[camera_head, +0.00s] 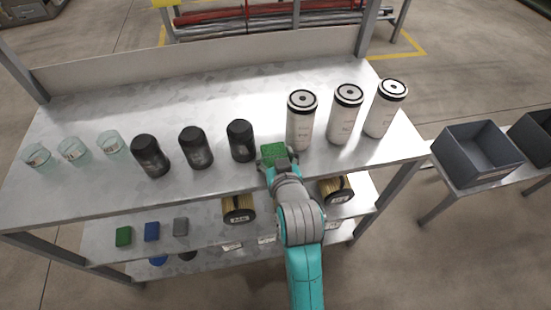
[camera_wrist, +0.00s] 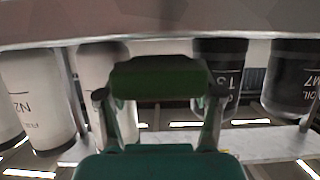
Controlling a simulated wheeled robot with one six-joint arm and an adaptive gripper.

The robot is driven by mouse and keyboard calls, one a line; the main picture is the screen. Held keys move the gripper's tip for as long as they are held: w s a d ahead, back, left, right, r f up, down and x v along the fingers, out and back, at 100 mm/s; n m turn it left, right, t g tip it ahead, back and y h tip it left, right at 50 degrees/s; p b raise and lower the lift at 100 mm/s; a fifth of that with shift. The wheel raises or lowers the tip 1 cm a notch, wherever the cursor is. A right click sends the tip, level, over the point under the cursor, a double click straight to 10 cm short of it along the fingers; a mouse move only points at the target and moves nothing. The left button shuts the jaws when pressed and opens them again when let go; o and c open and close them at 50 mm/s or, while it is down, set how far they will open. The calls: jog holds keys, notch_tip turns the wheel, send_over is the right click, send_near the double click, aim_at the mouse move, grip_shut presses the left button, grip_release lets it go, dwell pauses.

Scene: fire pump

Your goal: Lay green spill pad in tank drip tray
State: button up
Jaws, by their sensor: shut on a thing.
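A green spill pad (camera_head: 272,153) is held in my gripper (camera_head: 277,164) at the front part of the upper metal shelf, between a black canister and a white cylinder. In the wrist view the green pad (camera_wrist: 158,78) spans between the two fingers of my gripper (camera_wrist: 160,92), which are shut on it. I cannot tell whether the pad touches the shelf. A second green block (camera_head: 123,236) lies on the lower shelf at left. I cannot make out a tank drip tray for certain in either view.
Black canisters (camera_head: 196,148) stand left of my gripper and white cylinders (camera_head: 346,114) stand right of it, both close. Clear glass jars (camera_head: 70,149) stand at far left. Grey bins (camera_head: 478,152) sit on a side table at right. The shelf's back is clear.

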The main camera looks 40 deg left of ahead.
jog(key=shift+f, duration=0.7)
jog(key=shift+f, duration=0.1)
jog(key=o, duration=1)
jog(key=shift+f, duration=0.1)
jog(key=v, duration=1.1)
jog(key=shift+w+r, duration=0.25)
